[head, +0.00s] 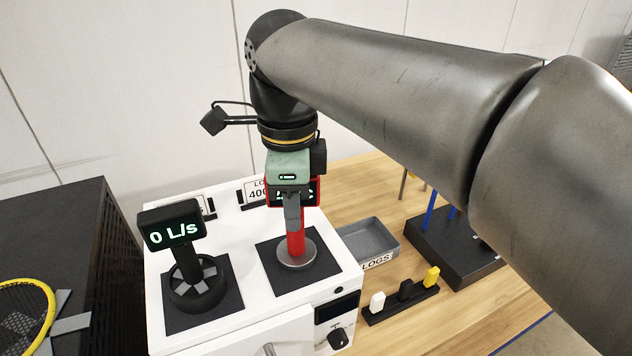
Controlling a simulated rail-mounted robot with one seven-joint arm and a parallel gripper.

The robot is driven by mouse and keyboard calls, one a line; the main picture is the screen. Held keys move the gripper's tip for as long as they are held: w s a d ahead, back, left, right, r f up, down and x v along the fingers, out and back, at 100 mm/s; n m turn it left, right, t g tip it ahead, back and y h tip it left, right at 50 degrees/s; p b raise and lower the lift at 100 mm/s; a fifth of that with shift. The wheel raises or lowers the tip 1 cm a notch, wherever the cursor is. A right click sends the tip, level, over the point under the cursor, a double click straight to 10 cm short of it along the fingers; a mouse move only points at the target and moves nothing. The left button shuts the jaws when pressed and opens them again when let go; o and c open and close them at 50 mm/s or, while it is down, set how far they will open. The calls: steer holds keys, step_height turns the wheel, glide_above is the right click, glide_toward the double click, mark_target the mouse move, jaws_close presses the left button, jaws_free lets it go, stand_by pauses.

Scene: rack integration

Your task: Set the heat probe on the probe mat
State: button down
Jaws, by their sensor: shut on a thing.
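The heat probe (296,243) is a red, upright instrument with a small display at its top and a round grey disc at its foot. My gripper (292,205) is shut on its upper part from above and partly hides the display. The probe's disc is over the black probe mat (276,287), the right one of two dark mats on the white cabinet top. The disc looks to be at or very near the mat surface; I cannot tell for certain whether it touches.
An airflow meter reading 0 L/s (173,236) stands on the left mat (232,302). A grey LOGS tray (387,246), a black strip with small coloured tabs (381,316) and a dark stand (460,274) are on the wooden table. A black rack (75,240) is at left.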

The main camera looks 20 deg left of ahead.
steer(key=shift+f, duration=0.25)
steer(key=c, duration=1.1)
jaws_free()
step_height(320, 180, up, 17)
steer(key=p, duration=0.1)
steer(key=shift+r+p, duration=0.2)
steer(key=shift+p, duration=0.15)
steer(key=w+d+f+n, duration=0.3)
steer(key=d+f, duration=0.5)
steer(key=d, duration=0.2)
steer(key=w+d+f+n, duration=0.3)
steer(key=d+f+n, duration=0.1)
steer(key=d+f, duration=0.5)
steer(key=s+d+f+n, duration=0.3)
steer(key=s+d+f, duration=0.2)
steer(key=d+f, duration=0.2)
steer(key=s+d+f+n+t, duration=0.1)
steer(key=s+d+f, duration=0.3)
steer(key=d+f, duration=0.4)
step_height(320, 180, down, 2)
steer(key=shift+s+f+n, duration=0.2)
steer(key=shift+s+n, duration=0.15)
steer(key=shift+n, duration=0.55)
